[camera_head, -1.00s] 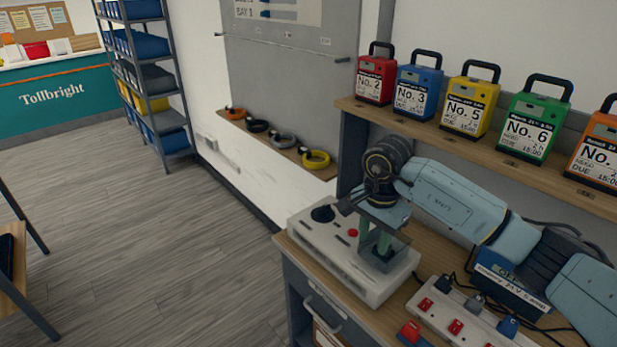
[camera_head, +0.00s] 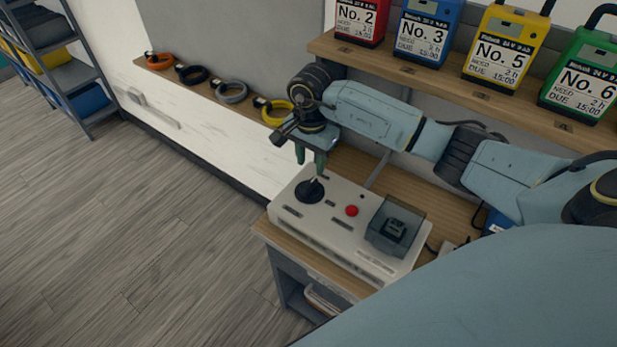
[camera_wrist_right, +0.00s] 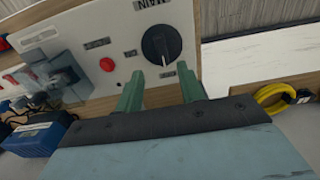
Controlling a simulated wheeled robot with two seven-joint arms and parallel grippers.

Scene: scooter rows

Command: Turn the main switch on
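The main switch is a round black knob (camera_head: 311,190) on the left of a pale control panel (camera_head: 347,225). In the right wrist view the knob (camera_wrist_right: 162,44) sits by the word MAIN, with its pale pointer line aimed toward the small label at the gripper side. A second small label lies beside the knob. My right gripper (camera_head: 311,165) is just above the knob, its green fingers pointing down. In the wrist view its fingers (camera_wrist_right: 161,69) are apart with nothing between them; I cannot tell whether they touch the knob. My left gripper is out of view.
A red button (camera_head: 351,211) and a clear-covered dark switch (camera_head: 394,229) share the panel. Numbered battery packs (camera_head: 424,38) stand on the shelf (camera_head: 405,72) above. Coloured rings (camera_head: 232,92) lie on a ledge to the left. Part of my body covers the lower right.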

